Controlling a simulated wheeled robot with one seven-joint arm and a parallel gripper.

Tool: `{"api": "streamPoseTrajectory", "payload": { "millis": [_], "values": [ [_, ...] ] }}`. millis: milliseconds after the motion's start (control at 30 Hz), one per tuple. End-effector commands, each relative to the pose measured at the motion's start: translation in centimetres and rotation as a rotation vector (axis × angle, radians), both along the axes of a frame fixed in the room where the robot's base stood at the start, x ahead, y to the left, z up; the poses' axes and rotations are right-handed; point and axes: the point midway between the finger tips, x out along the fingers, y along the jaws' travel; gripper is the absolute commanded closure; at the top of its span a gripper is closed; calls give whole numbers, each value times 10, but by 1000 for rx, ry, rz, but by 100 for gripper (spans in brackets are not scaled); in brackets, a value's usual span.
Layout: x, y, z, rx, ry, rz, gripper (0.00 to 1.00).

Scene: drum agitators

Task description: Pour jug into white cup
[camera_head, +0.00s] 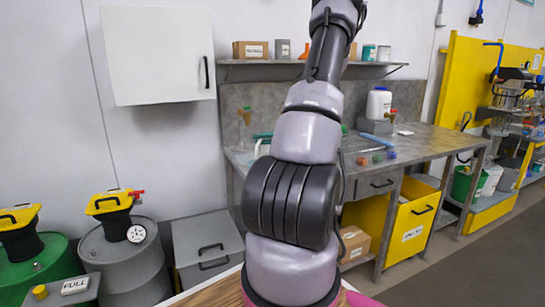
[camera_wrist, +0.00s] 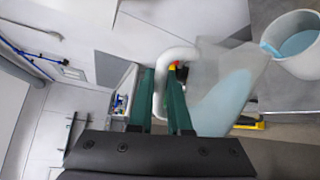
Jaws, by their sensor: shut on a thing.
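In the wrist view my gripper (camera_wrist: 160,90) has two teal fingers shut on the white handle of a translucent jug (camera_wrist: 222,102). Pale blue liquid shows inside the jug, in a wedge slanting up toward its far right side. The white cup (camera_wrist: 295,68) is at the upper right, beyond the jug's upper edge, with blue liquid inside. A small blue patch shows at the cup's left rim; I cannot tell whether it is a stream. In the head view my arm hides most of the gripper area, and jug and cup cannot be made out clearly.
A grey workbench (camera_head: 425,143) stands behind my arm, with a white bottle (camera_head: 378,103) and small coloured items on it. A shelf (camera_head: 250,62) with boxes and cans hangs above. Drums (camera_head: 125,255) stand at the left, under a white wall cabinet (camera_head: 155,55).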

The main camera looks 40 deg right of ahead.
Motion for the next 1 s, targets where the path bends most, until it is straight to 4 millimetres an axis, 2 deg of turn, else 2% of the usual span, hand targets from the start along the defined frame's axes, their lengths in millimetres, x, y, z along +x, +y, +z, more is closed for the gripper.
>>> {"api": "streamPoseTrajectory", "payload": {
  "millis": [1000],
  "values": [
    [4,-6,4,34,20,0,100]
  ]
}}
